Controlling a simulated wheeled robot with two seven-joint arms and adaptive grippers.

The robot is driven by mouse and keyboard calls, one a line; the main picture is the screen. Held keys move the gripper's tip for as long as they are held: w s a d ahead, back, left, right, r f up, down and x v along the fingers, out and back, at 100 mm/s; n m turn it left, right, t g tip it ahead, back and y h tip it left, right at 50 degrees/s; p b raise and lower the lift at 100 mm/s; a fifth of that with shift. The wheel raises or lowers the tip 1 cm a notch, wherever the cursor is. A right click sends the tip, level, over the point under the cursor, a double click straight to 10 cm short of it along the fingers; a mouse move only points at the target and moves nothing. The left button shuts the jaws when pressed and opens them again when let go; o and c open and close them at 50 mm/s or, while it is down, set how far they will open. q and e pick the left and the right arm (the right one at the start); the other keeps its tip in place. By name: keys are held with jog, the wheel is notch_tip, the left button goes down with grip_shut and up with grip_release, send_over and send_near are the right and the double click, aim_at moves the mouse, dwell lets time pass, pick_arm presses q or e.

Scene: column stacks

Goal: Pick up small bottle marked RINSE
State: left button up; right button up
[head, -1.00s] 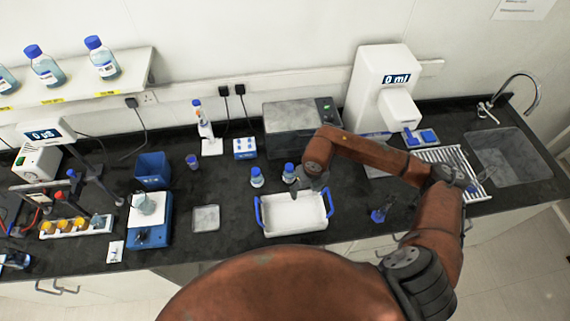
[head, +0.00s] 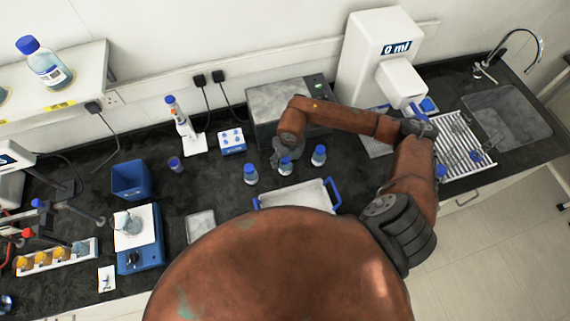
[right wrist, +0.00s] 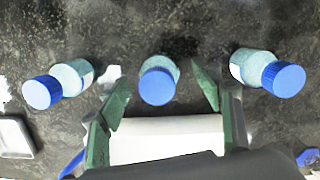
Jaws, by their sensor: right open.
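Three small blue-capped bottles stand in a row on the dark bench: a left one (head: 251,174), a middle one (head: 285,166) and a right one (head: 319,155). No RINSE marking is readable on any of them. My right gripper (head: 281,157) is at the middle bottle in the head view. In the right wrist view, its open green fingers (right wrist: 162,92) have the middle bottle (right wrist: 158,82) between their tips, with gaps on both sides. The left bottle (right wrist: 58,84) and right bottle (right wrist: 267,72) stand outside the fingers. My left gripper is not in view.
A white tray with blue handles (head: 329,188) lies just in front of the bottles. A grey box-shaped device (head: 270,102) stands behind them. Bare bench lies left of the bottles.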

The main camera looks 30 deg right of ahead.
jog(key=f, duration=0.2)
jog(key=w+f+p, duration=0.1)
jog(key=f, duration=0.1)
jog(key=shift+a, duration=0.1)
jog(key=shift+s+f, duration=0.2)
jog(key=shift+f, duration=0.05)
jog(key=shift+w+f, duration=0.1)
jog(key=shift+w, duration=0.05)
jog(key=shift+c, duration=0.2)
jog(key=c, duration=1.4)
